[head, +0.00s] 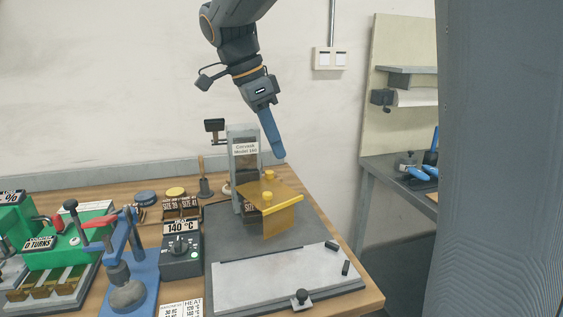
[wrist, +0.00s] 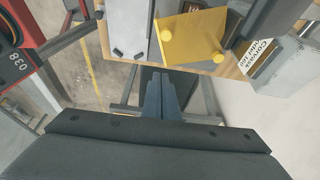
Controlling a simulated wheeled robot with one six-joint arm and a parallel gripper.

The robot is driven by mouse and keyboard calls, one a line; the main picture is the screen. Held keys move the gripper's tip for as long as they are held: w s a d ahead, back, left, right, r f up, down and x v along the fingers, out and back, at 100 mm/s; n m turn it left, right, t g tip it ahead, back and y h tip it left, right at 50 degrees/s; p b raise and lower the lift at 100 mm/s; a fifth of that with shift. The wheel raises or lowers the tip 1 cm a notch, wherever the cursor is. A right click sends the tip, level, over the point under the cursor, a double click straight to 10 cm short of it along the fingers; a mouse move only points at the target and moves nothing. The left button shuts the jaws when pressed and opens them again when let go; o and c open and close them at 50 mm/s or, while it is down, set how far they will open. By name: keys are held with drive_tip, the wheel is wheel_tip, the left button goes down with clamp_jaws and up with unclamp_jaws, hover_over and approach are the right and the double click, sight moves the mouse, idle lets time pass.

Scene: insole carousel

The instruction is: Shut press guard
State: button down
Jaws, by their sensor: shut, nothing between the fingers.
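The press (head: 243,165) is a grey upright column with a white label, standing on a dark base plate. Its guard (head: 281,220) is a see-through amber panel in front of the column, with a flat top part, a hanging front part and a yellow bar along the edge. In the wrist view the guard (wrist: 190,42) shows as a yellow panel with round yellow knobs. My gripper (head: 278,155) has long blue fingers, shut and empty, pointing down above and apart from the guard. The fingers also show in the wrist view (wrist: 158,85). I cannot tell how far the guard is open.
A grey plate (head: 285,275) lies in front of the press. A dark control box (head: 180,255) reading 140 °C stands to its left, then a blue hand press (head: 122,270) and a green device (head: 68,245). A large grey surface (head: 500,160) fills the right side.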

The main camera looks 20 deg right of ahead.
drive_tip(key=s+d+f+m+t+y+p, duration=0.1)
drive_tip(key=s+d+f+t+y+p, duration=0.15)
drive_tip(key=d+y+p, duration=0.8)
drive_tip(key=y+p, duration=0.1)
drive_tip(key=p, duration=0.1)
approach(267, 199)
wheel_tip(267, 199, down, 4)
drive_tip(key=w, duration=0.1)
drive_tip(key=shift+w+a+f+g, duration=0.15)
drive_tip(key=shift+a+f, duration=0.05)
drive_tip(key=shift+a, duration=0.2)
drive_tip(key=shift+w+a+f+g, duration=0.1)
drive_tip(key=shift+w+a+f, duration=0.15)
drive_tip(key=shift+a, duration=0.2)
